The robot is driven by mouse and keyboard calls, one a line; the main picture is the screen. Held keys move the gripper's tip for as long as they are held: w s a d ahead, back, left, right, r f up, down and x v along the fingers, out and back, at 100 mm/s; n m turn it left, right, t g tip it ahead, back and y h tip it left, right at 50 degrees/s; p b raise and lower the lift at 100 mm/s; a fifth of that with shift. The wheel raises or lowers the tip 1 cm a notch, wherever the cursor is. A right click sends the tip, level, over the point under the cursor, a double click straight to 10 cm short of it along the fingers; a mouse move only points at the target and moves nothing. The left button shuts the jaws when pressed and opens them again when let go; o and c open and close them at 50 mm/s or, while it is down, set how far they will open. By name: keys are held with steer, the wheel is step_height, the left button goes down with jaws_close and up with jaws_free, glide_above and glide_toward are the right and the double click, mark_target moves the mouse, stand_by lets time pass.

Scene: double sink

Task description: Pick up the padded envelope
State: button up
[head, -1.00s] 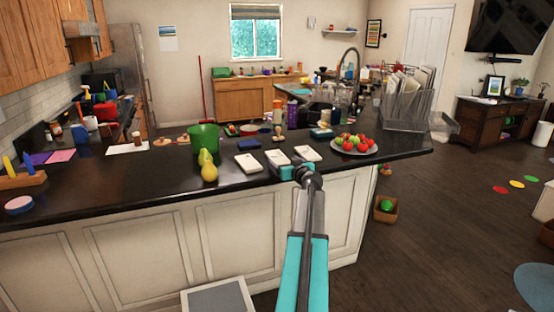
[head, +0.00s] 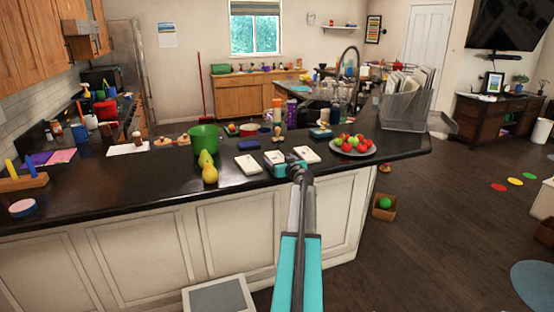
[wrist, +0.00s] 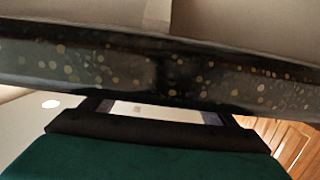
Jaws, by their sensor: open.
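Several flat pale items lie on the black counter (head: 130,188) in the head view. One pale block (head: 249,164) is left of my gripper and another (head: 307,154) is to its right and behind. A third pale item shows right behind my gripper, partly covered by it. I cannot tell which of these is the padded envelope. My gripper (head: 285,165) is open at the counter's front part, with nothing seen held. In the wrist view my gripper (wrist: 158,112) shows dark fingers apart, with a pale surface in the gap that I cannot identify.
A plate of red and green fruit (head: 352,144) is to the right. The dark speckled counter edge (wrist: 150,75) crosses the wrist view close to my fingers.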

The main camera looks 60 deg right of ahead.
mark_target(279, 160)
stand_by(0.5)
steer(key=c, duration=1.1)
steer(key=shift+r, duration=0.1)
steer(key=shift+r+b, duration=0.5)
steer(key=shift+r, duration=0.2)
steer(key=shift+r+b, duration=0.45)
steer(key=shift+r, duration=0.4)
steer(key=s+b, duration=0.1)
steer(key=s, duration=0.3)
steer(key=s+d+r+b, duration=0.1)
steer(key=s+b, duration=0.1)
steer(key=s, duration=0.3)
steer(key=s+d+b, duration=0.1)
steer(key=s+b, duration=0.1)
steer(key=s, duration=0.3)
steer(key=shift+s+d+r, duration=0.1)
steer(key=shift+s+r, duration=0.1)
steer(key=shift+s, duration=0.05)
steer(key=shift+s+d+r+b, duration=0.15)
steer(key=shift+s+b, duration=0.2)
steer(key=shift+s, duration=0.4)
